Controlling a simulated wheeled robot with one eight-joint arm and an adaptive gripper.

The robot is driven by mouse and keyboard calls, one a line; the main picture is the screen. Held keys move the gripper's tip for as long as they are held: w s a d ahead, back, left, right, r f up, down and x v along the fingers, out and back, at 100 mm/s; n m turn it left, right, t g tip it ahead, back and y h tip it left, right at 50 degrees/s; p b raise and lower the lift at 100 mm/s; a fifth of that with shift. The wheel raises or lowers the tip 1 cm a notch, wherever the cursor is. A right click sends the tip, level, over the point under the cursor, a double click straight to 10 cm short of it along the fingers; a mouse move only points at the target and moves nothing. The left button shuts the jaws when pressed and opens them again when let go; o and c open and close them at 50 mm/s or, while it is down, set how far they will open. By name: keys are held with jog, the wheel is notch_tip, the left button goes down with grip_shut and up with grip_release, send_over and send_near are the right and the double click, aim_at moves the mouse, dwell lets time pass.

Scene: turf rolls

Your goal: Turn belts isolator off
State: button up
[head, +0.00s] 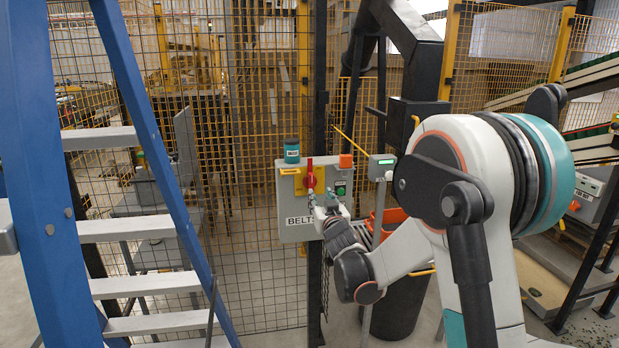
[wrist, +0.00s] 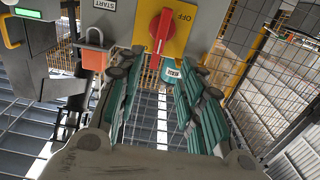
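The belts isolator is a red rotary handle (head: 310,176) on a yellow plate (head: 299,184), on the grey box (head: 301,232) labelled BELTS. In the wrist view the red handle (wrist: 160,30) appears upside down, on a yellow plate marked OFF (wrist: 181,42). The handle stands roughly upright. My gripper (head: 325,205) is in front of the box, just below and right of the handle. In the wrist view my gripper (wrist: 160,70) has its two teal fingers apart, with nothing between them. The handle is beyond the fingertips, and I see no contact.
A teal tin (head: 291,151) and an orange padlock-like block (head: 345,161) sit at the box's top edge. A green START button (head: 340,188) is right of the handle. A blue stepladder (head: 150,190) stands at left. Mesh fence (head: 250,270) is behind; a small grey box (head: 381,167) is at right.

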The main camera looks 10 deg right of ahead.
aim_at(312, 181)
jog(key=w+b, duration=0.3)
jog(key=w, duration=1)
jog(key=shift+w, duration=0.35)
grip_shut()
